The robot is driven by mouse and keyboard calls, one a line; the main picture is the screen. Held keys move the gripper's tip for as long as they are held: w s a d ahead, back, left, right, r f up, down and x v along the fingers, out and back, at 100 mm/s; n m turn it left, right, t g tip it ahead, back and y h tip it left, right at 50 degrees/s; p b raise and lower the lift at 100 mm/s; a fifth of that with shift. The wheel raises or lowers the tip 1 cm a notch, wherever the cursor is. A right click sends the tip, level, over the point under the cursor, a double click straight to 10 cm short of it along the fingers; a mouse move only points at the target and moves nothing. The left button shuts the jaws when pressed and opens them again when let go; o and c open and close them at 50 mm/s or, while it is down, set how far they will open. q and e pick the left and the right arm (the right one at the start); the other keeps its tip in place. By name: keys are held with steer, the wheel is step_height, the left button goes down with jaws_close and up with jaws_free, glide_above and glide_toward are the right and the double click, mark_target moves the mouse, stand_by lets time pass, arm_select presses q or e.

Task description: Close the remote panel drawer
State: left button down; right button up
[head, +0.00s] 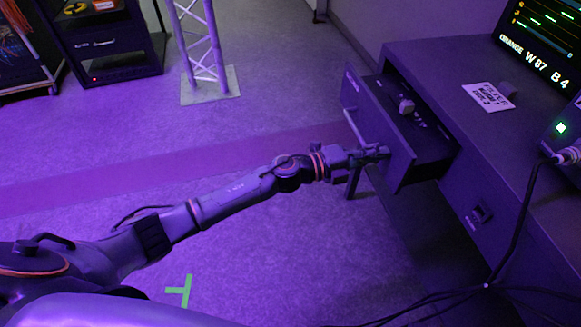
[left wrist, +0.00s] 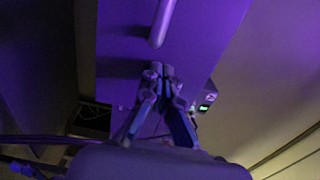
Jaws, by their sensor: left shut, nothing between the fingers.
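The remote panel drawer (head: 384,138) stands open from the dark desk in the head view, with a small light-coloured object (head: 406,106) and other dark items inside. A bar handle (head: 354,128) runs along its front; its end also shows in the left wrist view (left wrist: 162,25). My left gripper (head: 384,152) is at the drawer front, near the handle's lower end. In the left wrist view its fingertips (left wrist: 161,70) are together and empty, close to the drawer front. I cannot tell whether they touch it. My right gripper is not in view.
The desk top (head: 440,60) holds a label card (head: 488,96), a monitor (head: 545,45) and a device with a green light (head: 562,127). Black cables (head: 512,225) hang down the desk's front right. A truss (head: 203,50) stands at the back; the floor between is clear.

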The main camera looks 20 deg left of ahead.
mark_target(423, 141)
arm_select(q)
steer(key=x, duration=0.5)
steer(key=shift+w+d+f+b, duration=0.1)
steer(key=shift+w+d+b, duration=0.05)
steer(key=shift+d+b, duration=0.2)
steer(key=b+x, duration=0.1)
steer(key=x, duration=0.4)
steer(key=shift+w+d, duration=0.1)
steer(key=shift+w, duration=0.1)
steer(key=shift+w+d+b, duration=0.2)
steer(key=shift+d+b, duration=0.05)
steer(key=shift+b, duration=0.1)
steer(key=shift+r, duration=0.25)
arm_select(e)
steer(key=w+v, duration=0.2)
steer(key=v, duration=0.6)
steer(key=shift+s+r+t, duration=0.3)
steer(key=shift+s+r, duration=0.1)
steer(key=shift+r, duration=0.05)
arm_select(q)
steer(key=shift+w+d+r, duration=0.1)
steer(key=shift+r, duration=0.05)
